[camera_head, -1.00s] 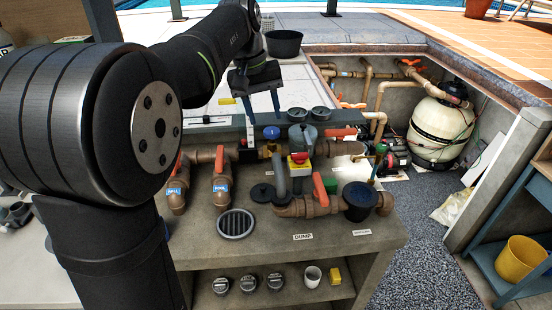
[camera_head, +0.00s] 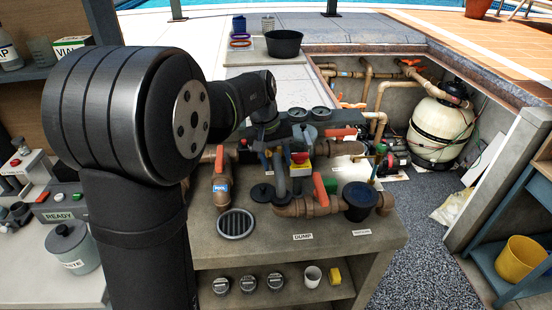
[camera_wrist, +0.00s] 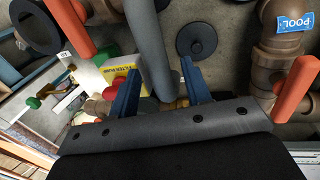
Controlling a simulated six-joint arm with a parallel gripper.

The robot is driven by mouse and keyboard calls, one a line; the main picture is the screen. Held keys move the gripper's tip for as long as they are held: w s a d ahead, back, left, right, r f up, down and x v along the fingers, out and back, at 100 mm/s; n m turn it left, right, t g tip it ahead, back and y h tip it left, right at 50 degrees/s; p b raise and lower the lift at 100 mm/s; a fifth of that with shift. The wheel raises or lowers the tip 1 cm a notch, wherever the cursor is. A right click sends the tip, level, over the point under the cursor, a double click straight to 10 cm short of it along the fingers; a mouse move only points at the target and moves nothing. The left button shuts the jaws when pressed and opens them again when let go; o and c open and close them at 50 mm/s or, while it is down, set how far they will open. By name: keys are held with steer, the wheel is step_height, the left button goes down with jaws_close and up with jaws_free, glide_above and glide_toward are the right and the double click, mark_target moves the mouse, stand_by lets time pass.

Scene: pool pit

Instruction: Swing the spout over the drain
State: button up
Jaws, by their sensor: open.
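The drain (camera_head: 237,224) is a round dark grate in the bench top, in front and to the left of the spout. My gripper (camera_head: 276,158) is down at the spout, with its blue fingers open. In the wrist view, the grey spout (camera_wrist: 147,42) runs down between the open fingers of my gripper (camera_wrist: 160,86). I cannot tell whether either finger touches it. The drain is not visible in the wrist view.
A flat black disc (camera_head: 262,193) lies beside the spout. Orange-handled valves (camera_head: 319,187) and a yellow box (camera_head: 300,172) with a red top stand close on the right. A POOL-labelled valve (camera_head: 221,185) is on the left. The bench front around the DUMP label (camera_head: 303,236) is clear.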

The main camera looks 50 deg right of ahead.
jaws_close()
steer(key=a+n+t, duration=0.3)
steer(key=a+n, duration=0.8)
steer(key=n, duration=0.7)
steer(key=shift+s, duration=0.35)
steer(key=shift+a, duration=0.1)
stand_by(0.6)
